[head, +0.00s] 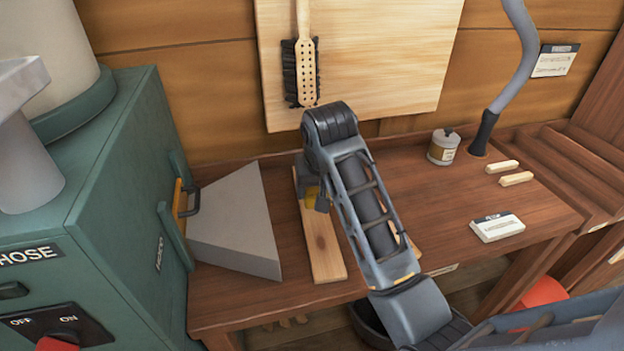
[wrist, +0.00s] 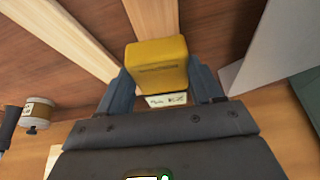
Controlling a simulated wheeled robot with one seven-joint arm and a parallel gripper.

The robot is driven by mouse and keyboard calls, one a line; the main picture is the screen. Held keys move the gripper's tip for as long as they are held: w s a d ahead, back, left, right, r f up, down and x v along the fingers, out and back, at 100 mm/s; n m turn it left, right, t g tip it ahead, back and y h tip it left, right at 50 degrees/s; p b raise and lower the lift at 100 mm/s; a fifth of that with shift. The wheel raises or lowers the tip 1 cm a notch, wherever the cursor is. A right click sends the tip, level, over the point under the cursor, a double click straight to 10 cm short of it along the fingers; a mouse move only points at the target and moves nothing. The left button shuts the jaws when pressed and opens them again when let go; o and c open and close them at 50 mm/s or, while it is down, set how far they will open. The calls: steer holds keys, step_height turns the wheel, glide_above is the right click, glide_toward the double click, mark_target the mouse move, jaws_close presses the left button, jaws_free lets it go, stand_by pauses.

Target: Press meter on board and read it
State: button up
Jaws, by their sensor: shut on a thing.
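My gripper (head: 316,192) is shut on a yellow meter (wrist: 158,65), which sits between the two fingers in the wrist view. A pale label or display with dark marks shows at the meter's near end; I cannot read it. In the head view only small yellow parts of the meter show beside my gripper. One pale board (head: 322,245) lies on the bench below my gripper. A second board is mostly hidden behind my arm. In the wrist view, a board (wrist: 152,18) runs up to the meter and another board (wrist: 62,32) lies to its left. I cannot tell whether the meter touches a board.
A grey wedge-shaped block (head: 236,225) stands left of the boards, near a green cabinet (head: 120,240). A small labelled jar (head: 443,148), two pale sticks (head: 515,179) and a white card block (head: 497,227) sit on the right. A brush (head: 302,75) hangs behind. Bare bench (head: 455,200) lies between.

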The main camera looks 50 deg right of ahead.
steer(key=shift+f, duration=2.75)
steer(key=shift+s+f, duration=0.1)
steer(key=shift+f, duration=0.4)
steer(key=shift+r, duration=4.1)
